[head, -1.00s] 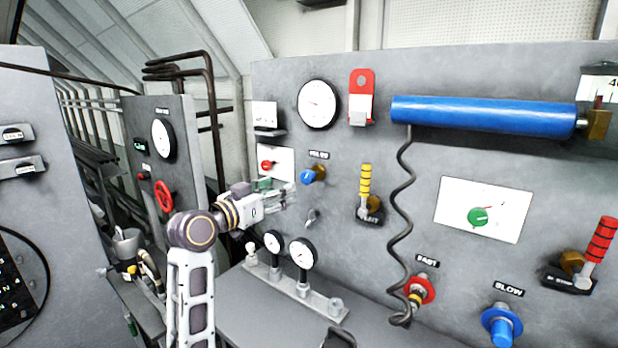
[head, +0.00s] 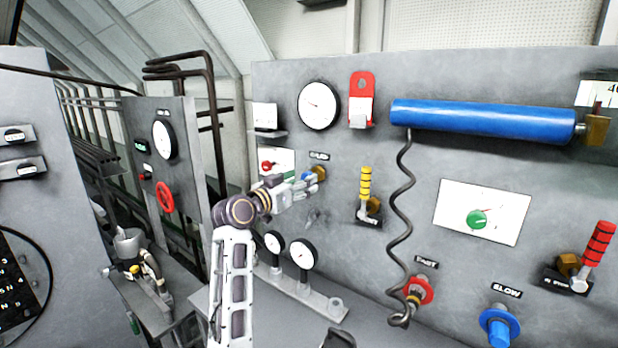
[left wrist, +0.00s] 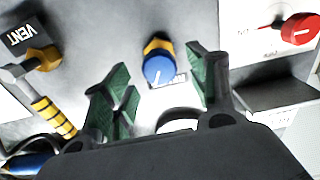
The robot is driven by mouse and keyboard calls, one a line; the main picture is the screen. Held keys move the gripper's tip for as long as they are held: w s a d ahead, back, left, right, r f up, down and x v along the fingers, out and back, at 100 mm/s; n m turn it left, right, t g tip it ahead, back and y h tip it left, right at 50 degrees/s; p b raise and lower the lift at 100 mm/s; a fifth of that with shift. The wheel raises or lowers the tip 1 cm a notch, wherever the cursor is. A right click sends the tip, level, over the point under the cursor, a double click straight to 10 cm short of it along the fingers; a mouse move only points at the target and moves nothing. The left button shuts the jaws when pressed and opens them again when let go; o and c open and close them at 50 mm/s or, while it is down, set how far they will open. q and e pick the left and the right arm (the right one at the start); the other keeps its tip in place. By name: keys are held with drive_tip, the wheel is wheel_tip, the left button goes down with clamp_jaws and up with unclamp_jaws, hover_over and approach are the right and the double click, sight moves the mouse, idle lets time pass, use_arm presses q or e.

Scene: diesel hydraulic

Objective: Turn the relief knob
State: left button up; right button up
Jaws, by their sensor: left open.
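The blue knob (head: 306,176) on a brass stem sits on the grey panel under a small label that is too blurred to read for certain. My left gripper (head: 304,187) is open just in front of it and partly covers it in the head view. I see no contact between the fingers and the knob.
A red knob (left wrist: 300,28) on a white plate lies to one side. The yellow-striped VENT lever (head: 366,182) is on the other side. Two gauges (head: 303,253) stand below on the ledge.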

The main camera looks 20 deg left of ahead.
use_arm(q)
drive_tip(key=shift+p+x, duration=0.35)
drive_tip(key=shift+x, duration=1.85)
use_arm(e)
drive_tip(key=shift+w+d+r, duration=0.2)
drive_tip(key=shift+r, duration=0.2)
drive_tip(key=shift+a, duration=0.1)
use_arm(q)
drive_tip(key=c, duration=1)
use_arm(e)
drive_tip(key=shift+s, duration=0.2)
